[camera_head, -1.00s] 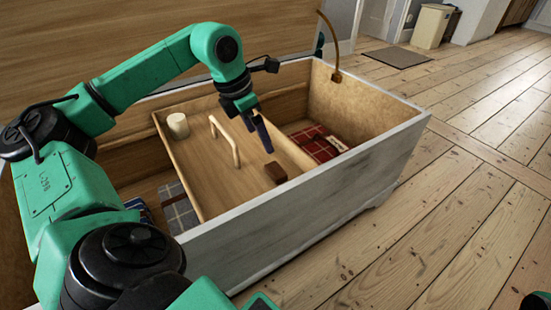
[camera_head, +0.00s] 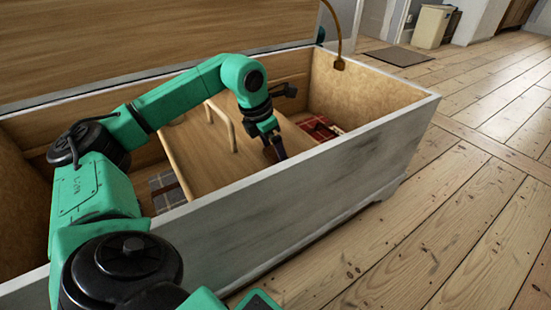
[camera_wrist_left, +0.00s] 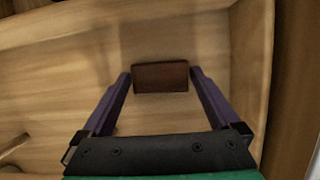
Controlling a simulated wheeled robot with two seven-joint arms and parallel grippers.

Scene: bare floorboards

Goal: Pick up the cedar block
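The cedar block (camera_wrist_left: 160,77) is a small dark reddish-brown block on the wooden tray inside the chest. In the left wrist view it lies between the tips of my left gripper (camera_wrist_left: 160,80), with a narrow gap on each side. The fingers are open and purple. In the head view my left gripper (camera_head: 276,150) reaches down into the tray near the chest's front wall and mostly hides the block. My right gripper is not in view.
The open chest (camera_head: 330,180) has a high pale front wall close to my left gripper. The tray's arched wooden handle (camera_head: 222,118) stands left of the gripper. Red plaid cloth (camera_head: 318,128) lies right of the tray, grey plaid cloth (camera_head: 168,190) left.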

